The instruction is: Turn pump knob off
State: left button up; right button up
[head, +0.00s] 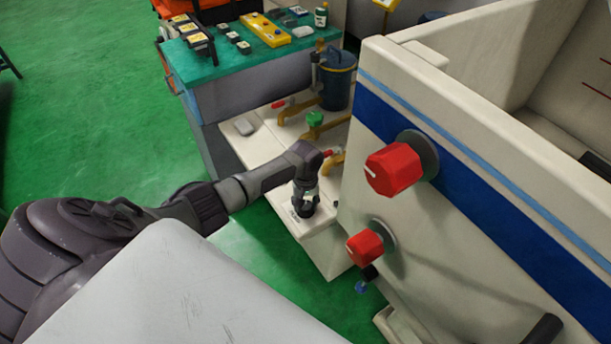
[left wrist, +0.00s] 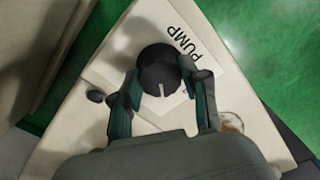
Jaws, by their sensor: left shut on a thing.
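The pump knob (left wrist: 160,72) is a round black knob with a pale pointer line, beside a label reading PUMP (left wrist: 186,42) in the left wrist view. In the head view the knob (head: 304,207) is small and partly hidden under the gripper. My left gripper (left wrist: 160,98) comes down over the knob from above, with one finger on each side of it, and is shut on it. The white pointer line faces the gripper's palm in the wrist view. My right gripper is not in view.
The knob sits on a cream ledge (head: 328,254). A cream machine wall with a large red knob (head: 393,169) and a smaller red knob (head: 365,248) stands close on the right. Pipes with a green valve handle (head: 315,119) lie behind. Green floor is clear at left.

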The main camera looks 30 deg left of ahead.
pick_arm(q)
jog(key=n+p, duration=0.1)
jog(key=n, duration=0.1)
jog(key=n+p, duration=0.1)
jog(key=shift+r+n+p, duration=0.2)
jog(key=shift+n+p, duration=0.1)
jog(key=shift+n, duration=0.1)
jog(key=shift+f+n+p, duration=0.1)
jog(key=shift+n+p, duration=0.8)
jog(key=shift+n, duration=0.9)
jog(key=shift+w, duration=0.1)
jog(key=o, duration=1.1)
jog(key=shift+o, duration=0.2)
notch_tip(320, 180, up, 12)
